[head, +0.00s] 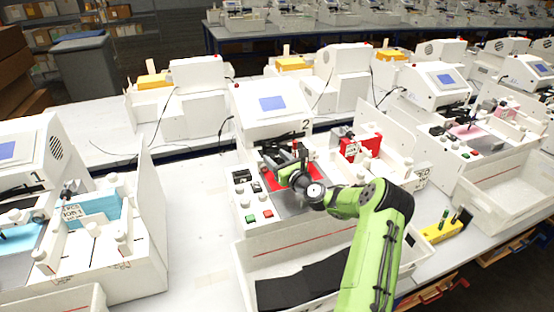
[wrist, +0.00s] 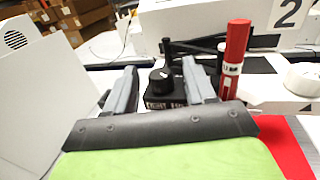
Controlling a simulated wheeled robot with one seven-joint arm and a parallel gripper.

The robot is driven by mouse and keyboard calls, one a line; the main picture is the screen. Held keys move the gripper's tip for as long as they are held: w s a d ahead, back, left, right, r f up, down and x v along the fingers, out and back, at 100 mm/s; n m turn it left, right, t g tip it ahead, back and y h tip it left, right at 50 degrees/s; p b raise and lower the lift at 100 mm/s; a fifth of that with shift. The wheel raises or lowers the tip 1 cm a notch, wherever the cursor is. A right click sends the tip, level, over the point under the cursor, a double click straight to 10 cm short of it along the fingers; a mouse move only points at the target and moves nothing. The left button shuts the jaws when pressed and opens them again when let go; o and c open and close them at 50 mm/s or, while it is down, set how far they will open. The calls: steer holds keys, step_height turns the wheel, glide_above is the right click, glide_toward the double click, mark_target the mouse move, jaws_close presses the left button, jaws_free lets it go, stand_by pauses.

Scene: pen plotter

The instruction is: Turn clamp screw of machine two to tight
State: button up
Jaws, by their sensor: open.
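Machine two (head: 270,122) is the white plotter in the middle of the head view, with a screen and a "2" on its front. In the wrist view the clamp screw (wrist: 160,79) is a black knob with a pale mark on top. It sits on a black block (wrist: 168,101) with partly covered lettering that seems to read "TIGHT". My gripper (wrist: 160,68) is open, one finger on each side of the knob; I cannot tell whether either touches it. A red pen (wrist: 236,50) stands upright just right of the right finger. In the head view my arm hides the clamp screw.
Machine one (head: 20,165) stands at the left. Another plotter (head: 435,85) stands at the right. A white tray (head: 290,245) with dark contents lies in front of machine two. A yellow pen block (head: 440,232) is at the right. Bare table lies left of machine two.

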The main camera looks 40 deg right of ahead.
jaws_close()
